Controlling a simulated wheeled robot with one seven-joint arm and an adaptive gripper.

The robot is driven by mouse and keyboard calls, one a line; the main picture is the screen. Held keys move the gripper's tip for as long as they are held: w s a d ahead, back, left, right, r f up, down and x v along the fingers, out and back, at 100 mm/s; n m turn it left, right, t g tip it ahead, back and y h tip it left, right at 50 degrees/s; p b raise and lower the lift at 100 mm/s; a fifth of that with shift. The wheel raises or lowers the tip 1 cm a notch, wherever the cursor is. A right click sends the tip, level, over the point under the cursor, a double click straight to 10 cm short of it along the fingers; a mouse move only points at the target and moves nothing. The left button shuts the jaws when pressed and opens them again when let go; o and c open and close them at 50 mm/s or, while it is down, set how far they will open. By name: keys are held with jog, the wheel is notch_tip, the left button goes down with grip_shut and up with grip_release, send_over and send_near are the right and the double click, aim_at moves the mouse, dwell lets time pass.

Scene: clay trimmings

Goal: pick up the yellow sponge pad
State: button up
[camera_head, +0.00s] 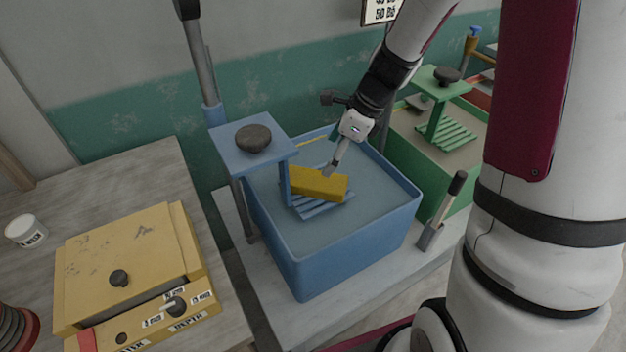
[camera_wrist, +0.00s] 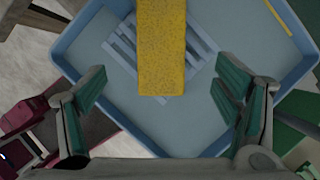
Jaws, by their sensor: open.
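The yellow sponge pad (camera_head: 318,184) is an oblong block lying on a slatted blue rack (camera_head: 322,207) inside the blue tub (camera_head: 340,262). In the wrist view the sponge pad (camera_wrist: 161,50) runs from the top edge down toward the space between my fingers. My gripper (camera_head: 332,168) is over the tub, with its fingertips close to the sponge in the head view. In the wrist view my gripper (camera_wrist: 161,86) is open, with one finger on each side and a clear gap to the sponge. Part of the sponge's far end is cut off in the wrist view.
A green tub (camera_head: 440,150) with a similar shelf is behind right. A yellow box (camera_head: 130,262) and white cup (camera_head: 25,231) are on the left table.

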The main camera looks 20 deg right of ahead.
aim_at(314, 178)
jog(key=x, duration=1.1)
jog(key=shift+w+r, duration=0.1)
jog(key=c, duration=1.4)
jog(key=shift+r, duration=0.2)
jog(key=shift+r, duration=0.55)
jog(key=shift+v, duration=1.15)
jog(key=s+d, duration=0.3)
jog(key=d, duration=0.1)
jog(key=s+d+b, duration=0.1)
jog(key=s+d, duration=0.2)
jog(key=d, duration=0.2)
jog(key=s+d+b, duration=0.1)
jog(key=s+d, duration=0.2)
jog(key=d, duration=0.2)
jog(key=shift+s, duration=0.25)
